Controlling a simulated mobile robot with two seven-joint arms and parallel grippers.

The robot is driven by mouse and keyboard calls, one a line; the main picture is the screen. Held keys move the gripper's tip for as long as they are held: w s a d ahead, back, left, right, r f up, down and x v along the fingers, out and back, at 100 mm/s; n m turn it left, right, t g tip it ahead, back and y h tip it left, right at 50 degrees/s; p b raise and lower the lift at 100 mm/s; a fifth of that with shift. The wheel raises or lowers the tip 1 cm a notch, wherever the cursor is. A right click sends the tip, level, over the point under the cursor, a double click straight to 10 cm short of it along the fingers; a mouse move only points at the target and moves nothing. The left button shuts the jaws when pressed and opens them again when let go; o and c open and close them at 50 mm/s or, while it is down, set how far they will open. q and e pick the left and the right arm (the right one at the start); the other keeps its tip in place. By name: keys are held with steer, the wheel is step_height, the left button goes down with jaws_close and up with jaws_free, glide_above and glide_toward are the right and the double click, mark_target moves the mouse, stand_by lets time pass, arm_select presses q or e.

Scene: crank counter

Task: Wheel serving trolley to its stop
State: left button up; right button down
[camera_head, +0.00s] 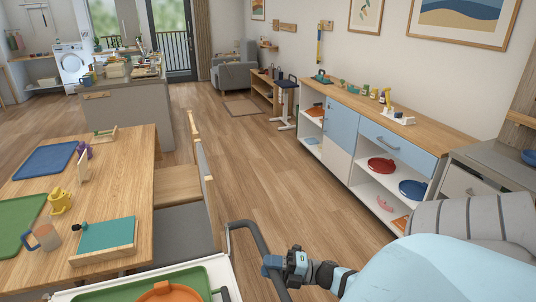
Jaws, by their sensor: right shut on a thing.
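The serving trolley (218,267) is at the bottom edge, left of centre, and only its far part shows. It carries a green tray (200,284) with an orange dish (158,293) on it. Its dark handle bar (252,232) rises at the trolley's right side. My right gripper (272,265) is shut on this handle bar, with the arm coming in from the lower right. The trolley's wheels and near side are out of view. I cannot make out a stop. My left gripper is not in view.
A wooden table (128,160) and chairs (185,222) stand close on the left. A long sideboard (345,130) with open shelves lines the right wall. Bare wooden floor (285,185) runs between them towards a stool (285,100) and a grey armchair (236,72).

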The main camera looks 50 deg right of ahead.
steer(key=c, duration=0.9)
jaws_free()
steer(key=shift+b+v, duration=0.8)
steer(key=shift+v, duration=6.15)
steer(key=shift+w, duration=0.1)
